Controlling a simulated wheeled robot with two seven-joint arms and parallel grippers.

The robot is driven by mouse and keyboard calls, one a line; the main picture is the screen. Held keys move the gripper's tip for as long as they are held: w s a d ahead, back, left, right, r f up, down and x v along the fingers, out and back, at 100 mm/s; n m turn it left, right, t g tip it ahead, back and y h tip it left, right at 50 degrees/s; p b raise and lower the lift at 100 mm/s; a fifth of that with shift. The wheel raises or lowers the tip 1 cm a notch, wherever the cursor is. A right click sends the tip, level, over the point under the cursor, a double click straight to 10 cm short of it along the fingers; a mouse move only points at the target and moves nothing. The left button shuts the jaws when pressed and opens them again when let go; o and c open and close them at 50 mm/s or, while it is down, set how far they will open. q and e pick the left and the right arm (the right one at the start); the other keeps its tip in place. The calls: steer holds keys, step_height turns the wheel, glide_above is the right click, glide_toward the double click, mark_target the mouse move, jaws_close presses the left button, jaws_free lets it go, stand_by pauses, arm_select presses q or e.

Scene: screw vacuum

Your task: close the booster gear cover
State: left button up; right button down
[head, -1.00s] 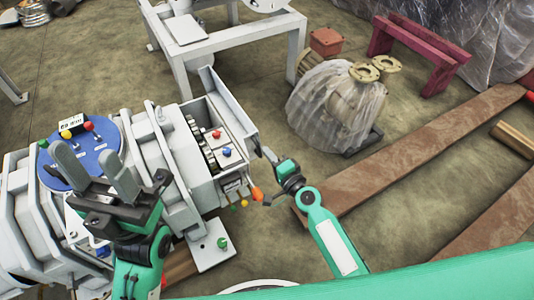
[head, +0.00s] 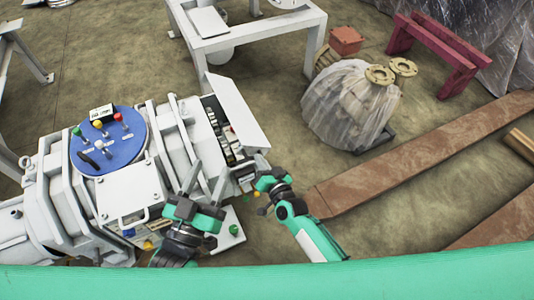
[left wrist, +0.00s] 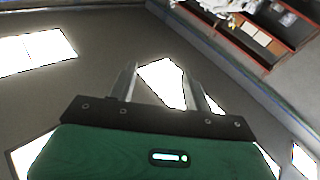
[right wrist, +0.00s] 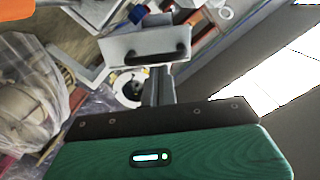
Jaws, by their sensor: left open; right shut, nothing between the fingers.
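The booster gear cover (head: 236,108) is a flat pale grey panel on the right end of the grey machine. It stands tilted, partly over the open gear housing (head: 222,135), where part of the dark inside shows. My right gripper (head: 263,160) is shut and empty at the cover's near right corner; I cannot tell whether it touches. Its shut fingers (right wrist: 160,85) also show in the right wrist view. My left gripper (head: 206,178) is open and empty, raised in front of the machine, left of the housing. Its spread fingers (left wrist: 162,88) show in the left wrist view.
A blue round panel (head: 108,145) with coloured knobs sits on the machine's left part. A white metal frame (head: 250,35) stands behind. A plastic-wrapped part (head: 350,105) and a rusty beam (head: 420,150) lie to the right. Open floor lies between the cover and the wrapped part.

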arm_select(q)
steer(key=s+d+f+g+y+p, duration=0.1)
steer(key=s+f+g+p, duration=0.1)
steer(key=s+f+g, duration=0.2)
steer(key=shift+f+g, duration=1.5)
steer(key=shift+f, duration=1.4)
arm_select(e)
steer(key=shift+s+a+f+n+h, duration=0.1)
steer(key=shift+s+a+f+n, duration=0.2)
steer(key=shift+a+f+n, duration=0.6)
steer(key=shift+s+a+f+n+h, duration=0.1)
steer(key=shift+s+a+f+n, duration=0.25)
steer(key=shift+n, duration=0.95)
steer(key=shift+s+a+f+n+h, duration=0.1)
steer(key=shift+s+a+f+n, duration=0.1)
steer(key=shift+a+f+n, duration=0.75)
arm_select(q)
steer(key=shift+s, duration=0.1)
arm_select(e)
steer(key=shift+d+r, duration=0.1)
steer(key=shift+d, duration=0.15)
arm_select(q)
steer(key=shift+p, duration=0.35)
arm_select(e)
steer(key=shift+r, duration=0.15)
